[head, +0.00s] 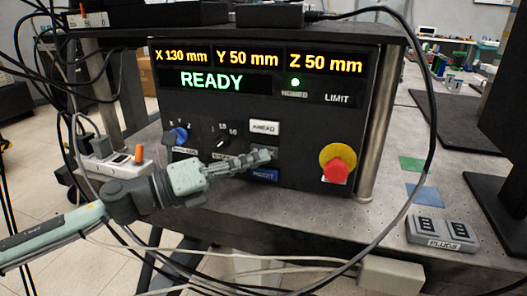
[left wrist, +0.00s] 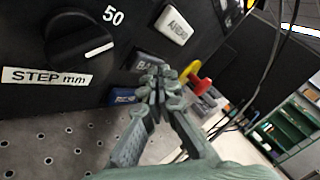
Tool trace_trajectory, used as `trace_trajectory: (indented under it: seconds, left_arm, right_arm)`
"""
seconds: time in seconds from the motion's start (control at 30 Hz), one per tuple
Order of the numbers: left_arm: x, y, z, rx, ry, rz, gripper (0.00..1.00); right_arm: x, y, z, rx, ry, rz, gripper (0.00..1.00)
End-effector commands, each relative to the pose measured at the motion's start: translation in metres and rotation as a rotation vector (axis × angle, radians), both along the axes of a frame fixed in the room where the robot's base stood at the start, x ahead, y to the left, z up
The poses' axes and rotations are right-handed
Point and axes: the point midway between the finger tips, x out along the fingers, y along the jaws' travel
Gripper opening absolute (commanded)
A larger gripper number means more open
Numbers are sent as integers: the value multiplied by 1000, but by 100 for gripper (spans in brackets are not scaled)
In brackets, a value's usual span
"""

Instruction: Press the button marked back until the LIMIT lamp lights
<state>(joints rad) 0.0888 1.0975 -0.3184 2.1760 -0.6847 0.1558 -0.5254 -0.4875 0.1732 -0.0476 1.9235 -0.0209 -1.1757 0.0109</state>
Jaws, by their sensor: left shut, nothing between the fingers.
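The black control box (head: 318,128) shows X 130 mm, Y 50 mm, Z 50 mm and READY. The LIMIT label (head: 337,98) is at its upper right, with no lit lamp by it. The dark grey back button (left wrist: 143,61) is between the white AHEAD button and a blue button, its lettering partly hidden by my fingers. My left gripper (head: 270,155) is shut and empty, with its fingertips at the back button; it also shows in the left wrist view (left wrist: 158,82). I cannot tell if they touch it. My right gripper is not in view.
The white AHEAD button (head: 265,127) is just above and the blue button (head: 264,175) just below. A red stop knob (head: 336,171) on yellow is to the right. A black cable hangs at the right.

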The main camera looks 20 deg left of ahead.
Motion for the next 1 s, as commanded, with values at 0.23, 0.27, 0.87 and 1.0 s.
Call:
trace_trajectory:
  seconds: [0.23, 0.27, 0.87, 1.0]
  left_arm:
    - [2, 0, 0, -1, -1, 0, 0]
    - [2, 0, 0, -1, -1, 0, 0]
    - [-15, 0, -1, 0, 1, -1, 0]
    - [-15, 0, 0, 0, 0, 0, 0]
  right_arm:
    - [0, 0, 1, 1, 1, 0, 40]
    - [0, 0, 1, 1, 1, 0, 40]
    - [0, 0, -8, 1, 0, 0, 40]
    - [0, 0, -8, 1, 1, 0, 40]
